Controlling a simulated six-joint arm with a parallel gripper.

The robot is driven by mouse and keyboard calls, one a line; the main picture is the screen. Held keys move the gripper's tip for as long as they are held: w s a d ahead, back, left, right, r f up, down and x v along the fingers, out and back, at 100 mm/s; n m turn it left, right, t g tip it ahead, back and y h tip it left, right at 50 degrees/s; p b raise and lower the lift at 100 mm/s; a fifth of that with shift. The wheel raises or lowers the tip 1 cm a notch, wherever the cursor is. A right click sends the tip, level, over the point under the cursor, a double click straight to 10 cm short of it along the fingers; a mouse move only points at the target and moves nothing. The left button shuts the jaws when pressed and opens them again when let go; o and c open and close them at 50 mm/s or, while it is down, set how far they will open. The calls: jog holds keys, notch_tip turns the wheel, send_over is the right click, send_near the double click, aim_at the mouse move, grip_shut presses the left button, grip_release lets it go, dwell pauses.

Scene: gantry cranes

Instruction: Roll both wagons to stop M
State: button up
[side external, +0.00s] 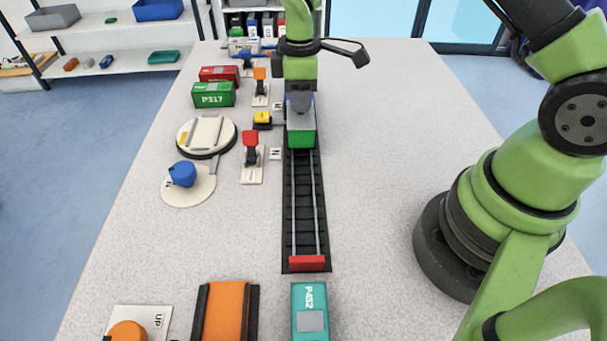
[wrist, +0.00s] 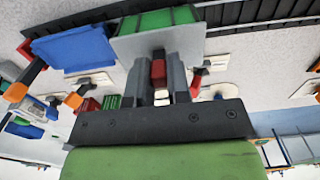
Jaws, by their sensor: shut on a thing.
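A green wagon with a grey top (side external: 301,133) stands on the dark track (side external: 304,205). It also shows in the wrist view (wrist: 160,34). My gripper (side external: 300,98) is over this wagon, its fingers shut on a small red upright grip (wrist: 158,70) on it. A blue wagon (wrist: 75,48) is beside the green one in the wrist view; in the side view it is mostly hidden behind my gripper. I cannot tell whether the wagons touch. Small letter plates (side external: 276,153) lie left of the track, too small to read surely.
A red end block (side external: 307,263) closes the near track end. Left of the track are a red lever (side external: 251,152), a yellow block (side external: 262,119), a turntable (side external: 207,135) and green (side external: 213,94) and red (side external: 219,74) containers. The table right of the track is clear.

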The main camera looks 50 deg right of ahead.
jog(key=o, duration=0.8)
jog(key=shift+r, duration=3.45)
jog(key=shift+r, duration=0.1)
jog(key=shift+s+r, duration=0.1)
jog(key=shift+r, duration=0.25)
jog(key=s+a+r+m+t+y, duration=0.15)
jog(key=s+r+m+t, duration=0.35)
jog(key=s+r+m, duration=0.7)
jog(key=s+a+r+m+t, duration=0.1)
jog(key=s+r+t, duration=0.1)
jog(key=s, duration=0.8)
jog(key=shift+a+r, duration=0.3)
jog(key=shift+r, duration=0.15)
